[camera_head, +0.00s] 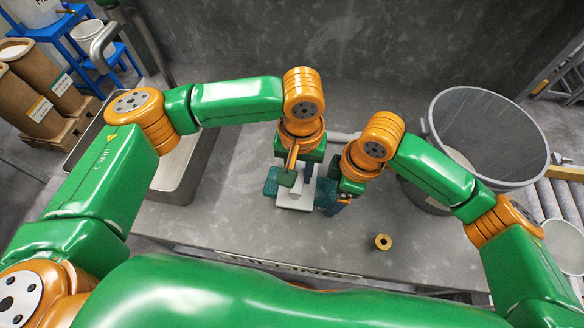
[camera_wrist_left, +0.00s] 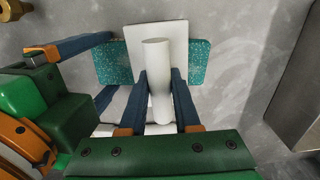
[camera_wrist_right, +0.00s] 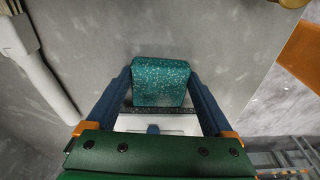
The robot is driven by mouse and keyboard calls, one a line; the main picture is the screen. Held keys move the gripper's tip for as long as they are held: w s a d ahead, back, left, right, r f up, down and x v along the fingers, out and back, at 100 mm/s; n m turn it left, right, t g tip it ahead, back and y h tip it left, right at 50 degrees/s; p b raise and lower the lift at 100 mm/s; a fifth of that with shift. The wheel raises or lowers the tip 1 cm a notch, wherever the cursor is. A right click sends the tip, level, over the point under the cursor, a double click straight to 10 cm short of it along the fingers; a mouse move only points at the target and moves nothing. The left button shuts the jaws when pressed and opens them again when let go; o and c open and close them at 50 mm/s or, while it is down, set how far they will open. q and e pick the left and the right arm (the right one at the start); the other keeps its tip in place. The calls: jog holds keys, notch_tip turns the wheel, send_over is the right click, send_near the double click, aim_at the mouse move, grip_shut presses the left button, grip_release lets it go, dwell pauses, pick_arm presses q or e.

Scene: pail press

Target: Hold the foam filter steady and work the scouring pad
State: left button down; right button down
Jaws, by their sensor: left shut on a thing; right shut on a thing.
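The foam filter (camera_head: 271,185) is a teal speckled block lying on the grey bench; it shows on both sides of the plate in the left wrist view (camera_wrist_left: 200,62). The scouring pad (camera_wrist_left: 139,34) has a white plate and an upright white cylindrical handle, and lies across the filter's middle. My left gripper (camera_head: 290,178) is shut on that handle. My right gripper (camera_head: 338,197) is shut on one end of the filter, with a finger on each side in the right wrist view (camera_wrist_right: 158,76). A dark edge (camera_wrist_right: 160,110) shows under the plate; the pad's underside is mostly hidden.
A brass ring (camera_head: 382,242) lies on the bench to the right, near the front edge. A large grey pail (camera_head: 490,135) stands at the right. A metal sink (camera_head: 185,165) is at the left. A pale pipe (camera_wrist_right: 45,75) runs behind. Bare bench surrounds the filter.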

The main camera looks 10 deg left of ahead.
dwell(0.3)
pick_arm(q)
jog(key=shift+a, duration=0.95)
jog(key=shift+d, duration=0.1)
jog(key=shift+d+f, duration=0.1)
jog(key=shift+d, duration=0.85)
jog(key=shift+a, duration=0.1)
jog(key=shift+a, duration=0.95)
jog(key=shift+d, duration=0.1)
jog(key=shift+d, duration=0.95)
